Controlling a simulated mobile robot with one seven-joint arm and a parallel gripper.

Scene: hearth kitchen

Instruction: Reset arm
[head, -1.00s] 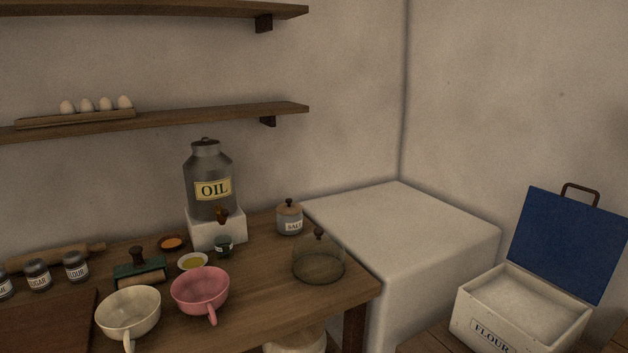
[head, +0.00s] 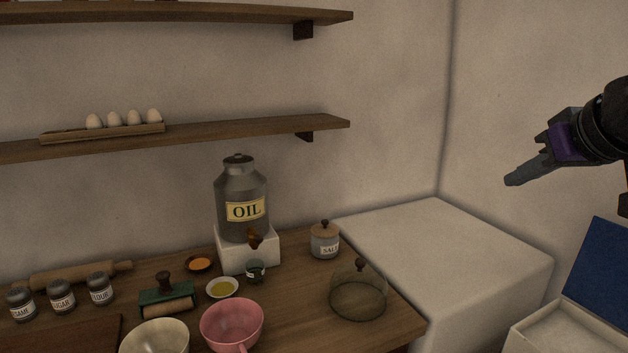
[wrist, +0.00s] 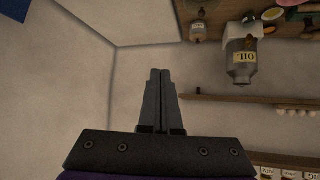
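My gripper (head: 527,174) is raised at the right side of the head view, in front of the bare wall and above the white block. In the wrist view my gripper (wrist: 159,74) has its two fingers together, with nothing visible between them. It touches nothing. The rest of my arm is mostly cut off by the right edge of the head view.
Shelves (head: 250,134) line the wall. A white block (head: 440,245) and a blue-lidded flour box (head: 560,335) stand right.

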